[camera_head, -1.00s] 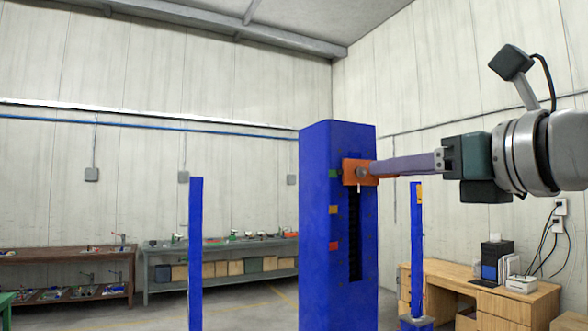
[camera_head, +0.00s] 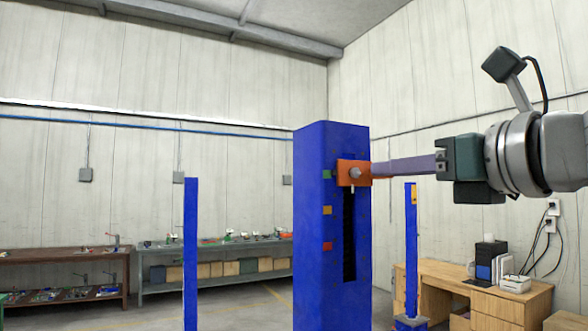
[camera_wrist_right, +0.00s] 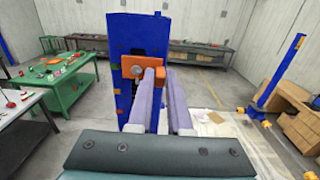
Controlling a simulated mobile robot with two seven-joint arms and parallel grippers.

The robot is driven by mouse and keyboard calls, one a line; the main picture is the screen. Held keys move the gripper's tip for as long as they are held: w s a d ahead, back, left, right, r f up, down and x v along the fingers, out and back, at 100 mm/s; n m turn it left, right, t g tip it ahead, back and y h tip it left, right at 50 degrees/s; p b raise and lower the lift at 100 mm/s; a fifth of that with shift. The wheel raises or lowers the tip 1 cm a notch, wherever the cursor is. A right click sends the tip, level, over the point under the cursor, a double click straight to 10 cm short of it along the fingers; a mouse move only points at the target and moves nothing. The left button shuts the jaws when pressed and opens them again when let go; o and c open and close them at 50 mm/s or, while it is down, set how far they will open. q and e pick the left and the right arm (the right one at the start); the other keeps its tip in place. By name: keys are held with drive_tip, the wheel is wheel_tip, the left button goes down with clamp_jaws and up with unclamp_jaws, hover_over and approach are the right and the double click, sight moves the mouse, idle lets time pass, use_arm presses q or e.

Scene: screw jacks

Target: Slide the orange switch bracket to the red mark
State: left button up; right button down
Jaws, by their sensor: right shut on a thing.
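The orange switch bracket (camera_head: 350,178) sits high on the blue column (camera_head: 318,285), level with the green mark (camera_head: 327,174), at the top of a dark vertical slot. The red mark (camera_head: 327,246) is lower on the column, below a yellow mark (camera_head: 327,210). My right gripper (camera_head: 380,169) reaches in from the right and is shut on the bracket. In the right wrist view, the bracket (camera_wrist_right: 133,61) shows at the fingertips (camera_wrist_right: 161,75), its right end partly hidden by the fingers. My left gripper is not in view.
Thin blue posts stand left (camera_head: 190,255) and right (camera_head: 411,250) of the column. A wooden desk (camera_head: 480,300) is at the right, and workbenches (camera_head: 215,252) line the back wall. The right wrist view shows a green table (camera_wrist_right: 68,92) at left.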

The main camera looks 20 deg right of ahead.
drive_tip(key=shift+f, duration=0.1)
idle(0.7)
wheel_tip(320, 180, down, 9)
drive_tip(key=b, duration=0.8)
drive_tip(key=shift+f, duration=0.2)
drive_tip(key=shift+r, duration=0.15)
drive_tip(key=c, duration=0.8)
unclamp_jaws()
drive_tip(key=shift+w, duration=0.1)
drive_tip(key=shift+c, duration=0.2)
